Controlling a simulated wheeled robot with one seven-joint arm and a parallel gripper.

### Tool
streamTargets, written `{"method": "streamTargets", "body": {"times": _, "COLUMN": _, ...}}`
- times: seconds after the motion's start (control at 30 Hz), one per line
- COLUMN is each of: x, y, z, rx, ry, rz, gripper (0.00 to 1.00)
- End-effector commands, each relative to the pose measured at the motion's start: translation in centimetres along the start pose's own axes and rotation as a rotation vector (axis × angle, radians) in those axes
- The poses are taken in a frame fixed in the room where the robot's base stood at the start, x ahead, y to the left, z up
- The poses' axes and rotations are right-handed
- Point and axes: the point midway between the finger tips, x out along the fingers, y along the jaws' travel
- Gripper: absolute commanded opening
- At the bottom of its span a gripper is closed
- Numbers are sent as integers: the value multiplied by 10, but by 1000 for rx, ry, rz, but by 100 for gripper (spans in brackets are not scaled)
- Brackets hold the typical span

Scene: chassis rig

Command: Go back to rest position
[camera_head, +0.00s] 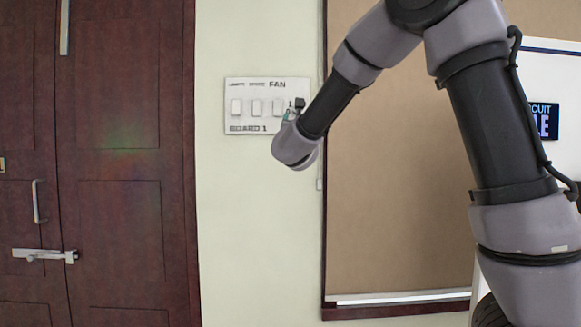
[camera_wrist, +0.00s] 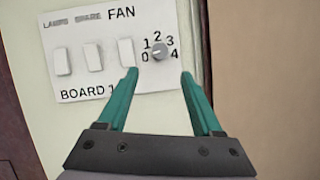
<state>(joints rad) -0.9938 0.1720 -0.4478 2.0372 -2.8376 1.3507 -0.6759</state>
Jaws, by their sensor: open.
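My gripper (camera_wrist: 159,73) shows in the wrist view with two teal fingers spread apart and nothing between them. Its fingertips are in front of the lower right part of a white switch board (camera_wrist: 105,93), on either side of the round grey fan knob (camera_wrist: 161,51). I cannot tell whether they touch the board. The knob has the numbers 0 to 4 around it. In the head view my arm reaches across to the switch board (camera_head: 235,89), and my wrist hides the knob and most of the gripper.
A dark red wooden door (camera_head: 120,170) with a metal handle (camera_head: 37,202) and bolt (camera_head: 45,255) is on the left. A brown framed board (camera_head: 400,220) is behind my arm. A white panel with a dark sign (camera_head: 545,120) is at the right. The pale wall below the switches is clear.

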Motion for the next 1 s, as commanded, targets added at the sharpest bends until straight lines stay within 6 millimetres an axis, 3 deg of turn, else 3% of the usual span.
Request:
{"method": "streamTargets", "body": {"times": 0.07, "x": 0, "y": -2, "z": 0, "rx": 3, "ry": 1, "rz": -5, "gripper": 67}}
{"method": "streamTargets", "body": {"times": 0.17, "x": 2, "y": -21, "z": 3, "rx": 36, "ry": 14, "rz": -56, "gripper": 67}}
{"method": "streamTargets", "body": {"times": 0.27, "x": 1, "y": -70, "z": 7, "rx": 126, "ry": 46, "rz": -190, "gripper": 67}}
{"method": "streamTargets", "body": {"times": 0.37, "x": -12, "y": -140, "z": 11, "rx": 280, "ry": 88, "rz": -398, "gripper": 67}}
{"method": "streamTargets", "body": {"times": 0.5, "x": -59, "y": -235, "z": 10, "rx": 561, "ry": 131, "rz": -734, "gripper": 67}}
{"method": "streamTargets", "body": {"times": 0.63, "x": -120, "y": -294, "z": 4, "rx": 847, "ry": 137, "rz": -1029, "gripper": 67}}
{"method": "streamTargets", "body": {"times": 0.7, "x": -156, "y": -314, "z": 1, "rx": 1007, "ry": 127, "rz": -1179, "gripper": 67}}
{"method": "streamTargets", "body": {"times": 0.8, "x": -206, "y": -326, "z": -4, "rx": 1245, "ry": 97, "rz": -1379, "gripper": 67}}
{"method": "streamTargets", "body": {"times": 0.9, "x": -251, "y": -325, "z": -9, "rx": 1490, "ry": 49, "rz": -1562, "gripper": 67}}
{"method": "streamTargets", "body": {"times": 1.0, "x": -290, "y": -311, "z": -11, "rx": 1744, "ry": -16, "rz": -1725, "gripper": 67}}
